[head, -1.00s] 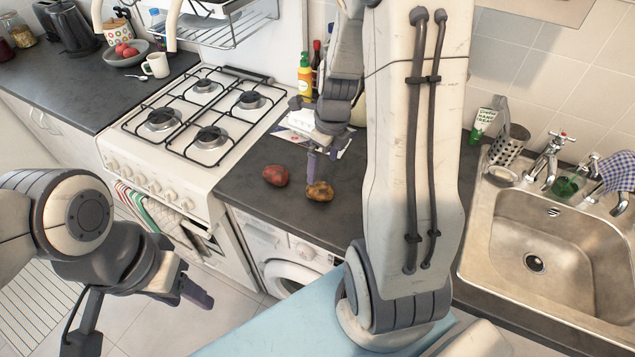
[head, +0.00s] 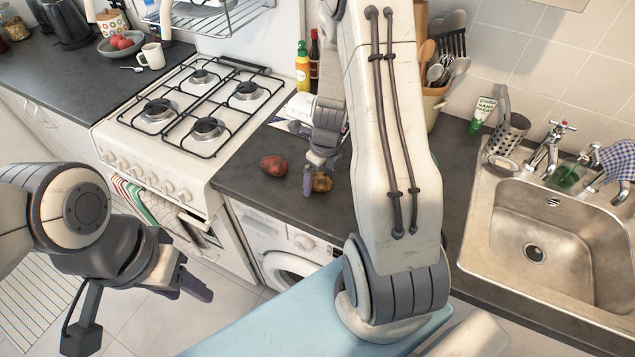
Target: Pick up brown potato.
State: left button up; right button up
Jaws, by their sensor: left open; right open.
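The brown potato (head: 322,182) lies on the dark counter, right of a red potato (head: 273,165). My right gripper (head: 313,180) is lowered at the brown potato, with a finger in front of its left side. The fingers hide part of the potato, and I cannot tell whether they touch it. The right gripper is open. My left gripper (head: 190,284) is open and empty, low at the left above the floor, well away from both potatoes.
A gas stove (head: 190,115) stands left of the potatoes. A washing machine (head: 285,255) is under the counter. A sink (head: 550,240) is at the right. Bottles (head: 303,68) and a paper (head: 290,127) are behind the potatoes. Some bare counter lies in front of them.

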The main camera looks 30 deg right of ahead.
jog(key=shift+r, duration=0.1)
jog(key=c, duration=1.4)
